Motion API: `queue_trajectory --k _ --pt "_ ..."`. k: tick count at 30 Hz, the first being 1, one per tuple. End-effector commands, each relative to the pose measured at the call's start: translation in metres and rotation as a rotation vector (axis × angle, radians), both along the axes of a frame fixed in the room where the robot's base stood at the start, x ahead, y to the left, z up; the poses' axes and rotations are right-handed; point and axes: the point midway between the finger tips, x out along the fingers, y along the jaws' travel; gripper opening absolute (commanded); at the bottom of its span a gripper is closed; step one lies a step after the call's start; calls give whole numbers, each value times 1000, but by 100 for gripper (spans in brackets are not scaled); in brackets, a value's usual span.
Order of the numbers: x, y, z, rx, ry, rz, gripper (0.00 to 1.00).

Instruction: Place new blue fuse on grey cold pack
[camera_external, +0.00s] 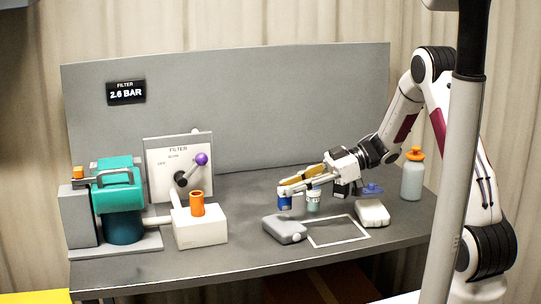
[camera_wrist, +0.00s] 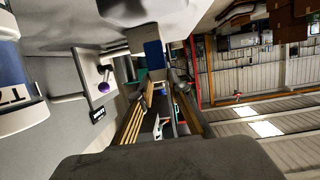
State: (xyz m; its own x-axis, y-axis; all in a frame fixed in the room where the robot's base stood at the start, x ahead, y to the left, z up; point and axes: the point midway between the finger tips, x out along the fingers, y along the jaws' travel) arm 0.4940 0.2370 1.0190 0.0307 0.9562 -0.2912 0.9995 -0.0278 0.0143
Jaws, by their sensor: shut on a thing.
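My gripper (camera_external: 289,188) is shut on the blue fuse (camera_external: 284,202), a short cylinder hanging upright below the fingertips. In the wrist view the fuse shows as a blue block (camera_wrist: 153,55) beyond the fingers (camera_wrist: 160,84). The grey cold pack (camera_external: 284,229) is a rounded slab lying on the bench, just below the fuse in the outside picture. The fuse looks to be above or slightly behind the pack, with a small gap in the picture; the exact height is unclear.
A pale jar (camera_external: 313,201) stands close right of the fuse. A white pack (camera_external: 372,213) lies right of a white-outlined square (camera_external: 338,244). A blue item (camera_external: 372,188) and orange-capped bottle (camera_external: 412,178) are farther right. A white block with orange cylinder (camera_external: 197,205) stands left.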

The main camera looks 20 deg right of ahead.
Motion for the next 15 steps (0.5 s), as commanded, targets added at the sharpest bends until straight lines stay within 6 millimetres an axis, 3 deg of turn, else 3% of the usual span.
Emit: queue_trajectory --k 15 --pt "0 0 -36 0 0 0 0"
